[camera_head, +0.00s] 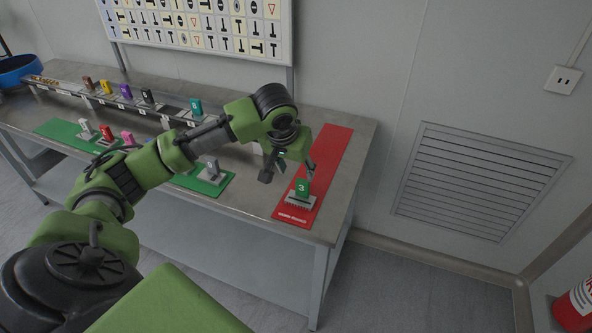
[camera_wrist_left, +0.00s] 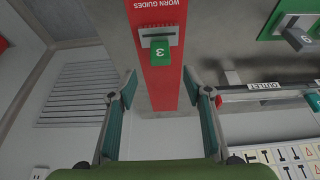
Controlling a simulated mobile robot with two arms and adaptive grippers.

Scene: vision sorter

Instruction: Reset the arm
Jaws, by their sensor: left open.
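My left arm reaches in from the left in the head view, and my left gripper (camera_head: 289,168) hangs over the right end of the table. Its fingers are apart with nothing between them; the left wrist view also shows the open fingers (camera_wrist_left: 163,92). A green block marked 3 (camera_head: 302,187) stands in a grey holder (camera_head: 300,202) on the red mat (camera_head: 330,150), just beyond the fingertips. In the left wrist view the green block (camera_wrist_left: 160,50) lies ahead of the fingers, apart from them. My right gripper is not in view.
The metal table (camera_head: 255,190) also holds a green mat (camera_head: 60,131) with several blocks and a rail (camera_head: 65,90) with coloured blocks behind. A sign board (camera_head: 205,25) stands at the back. A wall vent (camera_head: 478,180) and a red extinguisher (camera_head: 575,305) are at the right.

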